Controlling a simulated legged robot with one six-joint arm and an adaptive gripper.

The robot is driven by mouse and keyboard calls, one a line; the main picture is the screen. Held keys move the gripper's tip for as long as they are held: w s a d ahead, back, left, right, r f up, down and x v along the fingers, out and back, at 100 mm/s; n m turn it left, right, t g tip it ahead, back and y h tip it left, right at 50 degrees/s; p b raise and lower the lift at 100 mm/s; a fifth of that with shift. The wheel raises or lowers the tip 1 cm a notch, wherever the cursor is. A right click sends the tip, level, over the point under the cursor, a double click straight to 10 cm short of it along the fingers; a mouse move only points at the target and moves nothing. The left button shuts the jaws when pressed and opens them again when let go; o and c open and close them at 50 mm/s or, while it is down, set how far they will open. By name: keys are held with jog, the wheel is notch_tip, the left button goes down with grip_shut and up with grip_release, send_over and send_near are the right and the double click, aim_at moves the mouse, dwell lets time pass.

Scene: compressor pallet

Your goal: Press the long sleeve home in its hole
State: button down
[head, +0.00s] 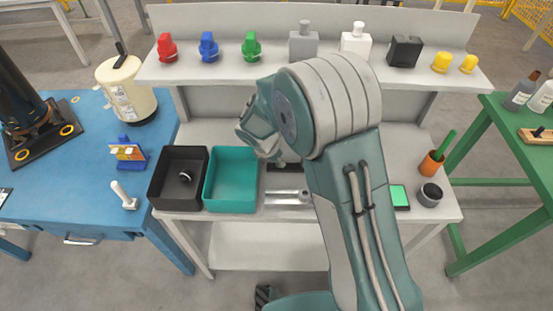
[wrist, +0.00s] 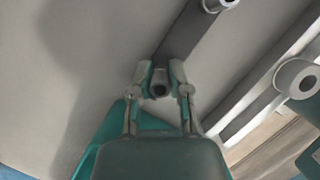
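In the wrist view my gripper (wrist: 159,75) has its two fingers on either side of a short grey sleeve (wrist: 159,90), and the pads appear to touch it. The sleeve's dark bore faces the camera. It is at the near end of a dark grey bar (wrist: 185,38); how deep it sits in its hole cannot be told. Another pale sleeve or ring (wrist: 220,4) is at the bar's far end. In the head view my arm hides the fingers, and a dark piece (head: 283,167) shows beside it on the bench.
A teal tray (head: 208,190) and a black tray (head: 153,190) stand left of the work spot. A silver link (head: 287,197) lies in front; a ringed end (wrist: 297,80) shows at the wrist view's right. The raised shelf (head: 290,75) with several coloured parts runs behind.

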jog(key=shift+d, duration=0.1)
dwell(0.3)
jog(key=shift+a+r, duration=0.1)
jog(key=shift+a, duration=0.1)
jog(key=shift+r, duration=2.95)
